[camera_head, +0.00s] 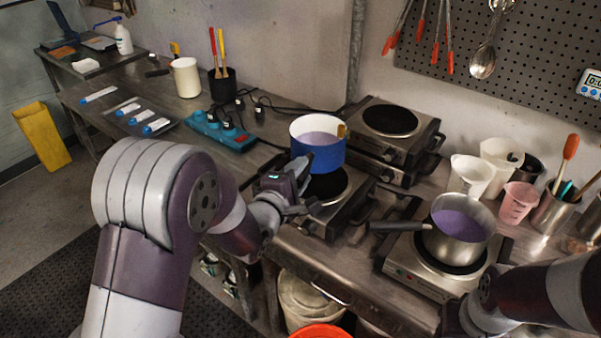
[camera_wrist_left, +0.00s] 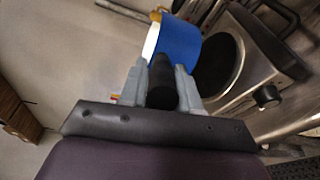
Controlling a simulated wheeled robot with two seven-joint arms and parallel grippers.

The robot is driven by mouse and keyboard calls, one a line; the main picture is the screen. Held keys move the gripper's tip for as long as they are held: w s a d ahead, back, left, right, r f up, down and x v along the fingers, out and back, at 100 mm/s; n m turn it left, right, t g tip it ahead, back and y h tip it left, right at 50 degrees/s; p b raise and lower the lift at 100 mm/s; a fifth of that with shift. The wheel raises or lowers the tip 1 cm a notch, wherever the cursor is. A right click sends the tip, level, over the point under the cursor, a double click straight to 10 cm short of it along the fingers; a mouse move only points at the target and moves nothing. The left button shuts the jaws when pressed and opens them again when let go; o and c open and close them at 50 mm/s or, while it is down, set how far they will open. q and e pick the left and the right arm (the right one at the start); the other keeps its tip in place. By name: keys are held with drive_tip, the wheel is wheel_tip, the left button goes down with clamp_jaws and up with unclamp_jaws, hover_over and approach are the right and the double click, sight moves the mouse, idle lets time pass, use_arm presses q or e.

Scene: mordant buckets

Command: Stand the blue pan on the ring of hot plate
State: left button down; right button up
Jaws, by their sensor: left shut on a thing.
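The blue pan (camera_head: 318,155) has a white inside and purple liquid in it. It hangs upright over the back part of a hot plate, whose dark ring (camera_head: 326,188) shows below and in front of it. My left gripper (camera_head: 296,188) is shut on the pan's black handle (camera_wrist_left: 161,75). In the left wrist view the blue pan (camera_wrist_left: 180,43) is just beyond the fingers, and the ring (camera_wrist_left: 214,68) lies to its right. The pan looks raised off the ring; the exact gap is unclear. My right gripper's fingers are hidden at the lower right.
A second hot plate (camera_head: 390,120) stands empty behind. A steel saucepan (camera_head: 458,232) with purple liquid sits on a third hot plate (camera_head: 410,268). Cups and jugs (camera_head: 473,172) stand at the right. A blue power strip (camera_head: 214,128) and cables lie left of the pan.

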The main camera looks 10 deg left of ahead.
use_arm(q)
drive_tip(key=shift+f+b, duration=0.35)
drive_tip(key=shift+b, duration=0.05)
drive_tip(key=shift+f+b, duration=1.85)
drive_tip(key=shift+f, duration=0.5)
drive_tip(key=shift+s, duration=0.15)
drive_tip(key=shift+f+b, duration=0.4)
drive_tip(key=shift+b, duration=0.1)
drive_tip(key=c, duration=0.7)
unclamp_jaws()
drive_tip(key=shift+c, duration=0.2)
drive_tip(key=v, duration=1.2)
drive_tip(key=shift+s, duration=0.45)
